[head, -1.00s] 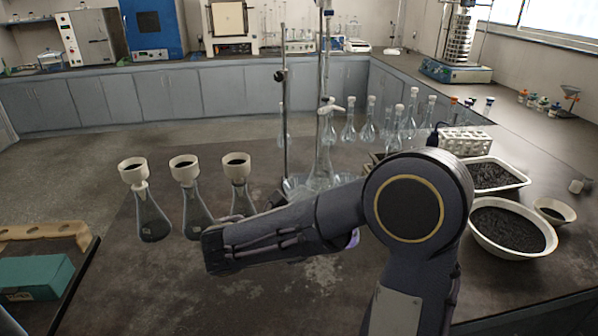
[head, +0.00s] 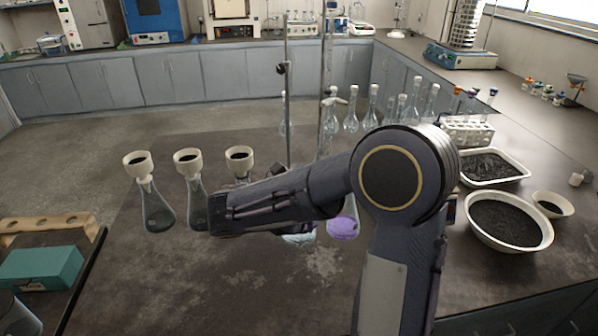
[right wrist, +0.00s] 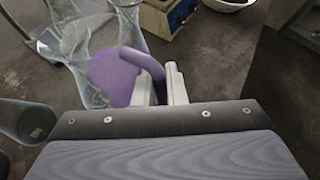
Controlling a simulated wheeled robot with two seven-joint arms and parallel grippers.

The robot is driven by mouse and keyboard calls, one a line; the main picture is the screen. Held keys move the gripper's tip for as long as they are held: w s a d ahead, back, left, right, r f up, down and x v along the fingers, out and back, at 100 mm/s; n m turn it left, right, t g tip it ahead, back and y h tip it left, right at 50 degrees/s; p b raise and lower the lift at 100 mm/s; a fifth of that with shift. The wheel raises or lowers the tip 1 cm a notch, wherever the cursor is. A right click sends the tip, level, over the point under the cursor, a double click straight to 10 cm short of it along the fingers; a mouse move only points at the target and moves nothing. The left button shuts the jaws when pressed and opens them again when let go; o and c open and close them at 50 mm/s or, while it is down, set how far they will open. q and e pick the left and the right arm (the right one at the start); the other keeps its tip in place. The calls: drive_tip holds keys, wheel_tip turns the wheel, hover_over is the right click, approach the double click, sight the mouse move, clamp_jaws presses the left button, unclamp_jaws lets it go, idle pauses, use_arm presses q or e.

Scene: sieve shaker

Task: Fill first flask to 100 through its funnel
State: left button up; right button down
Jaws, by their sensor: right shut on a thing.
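Three conical flasks with white funnels stand in a row at the left of the table in the head view: the left flask (head: 157,208), the middle flask (head: 193,205) and the right one, mostly hidden by my right arm. The left funnel (head: 138,165), middle funnel (head: 187,161) and right funnel (head: 239,160) show dark material inside. My right gripper is hidden behind its arm there. My left gripper is out of view.
A large bowl of dark grains (head: 508,225), a tray of grains (head: 493,168) and a small bowl (head: 553,206) stand at the right. Tall glassware and a stand pole (head: 288,110) rise behind my arm. A teal box (head: 40,270) is at the lower left.

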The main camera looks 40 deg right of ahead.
drive_tip(key=w+d+r+n+g+y+p, duration=0.2)
drive_tip(key=w+r+p, duration=0.2)
drive_tip(key=r+p, duration=0.3)
drive_tip(key=p, duration=0.3)
drive_tip(key=shift+w+d+r+n+g, duration=0.25)
drive_tip(key=shift+w+d+n+g, duration=0.05)
drive_tip(key=shift+w+g, duration=0.1)
drive_tip(key=shift+w+d+r+n+g+y+p, duration=0.25)
drive_tip(key=shift+w+r+n+g+y+p, duration=0.25)
drive_tip(key=shift+p, duration=0.85)
idle(0.7)
drive_tip(key=shift+w+d+n+g+y, duration=0.3)
drive_tip(key=shift+w+g, duration=0.1)
drive_tip(key=shift+g, duration=0.1)
idle(3.4)
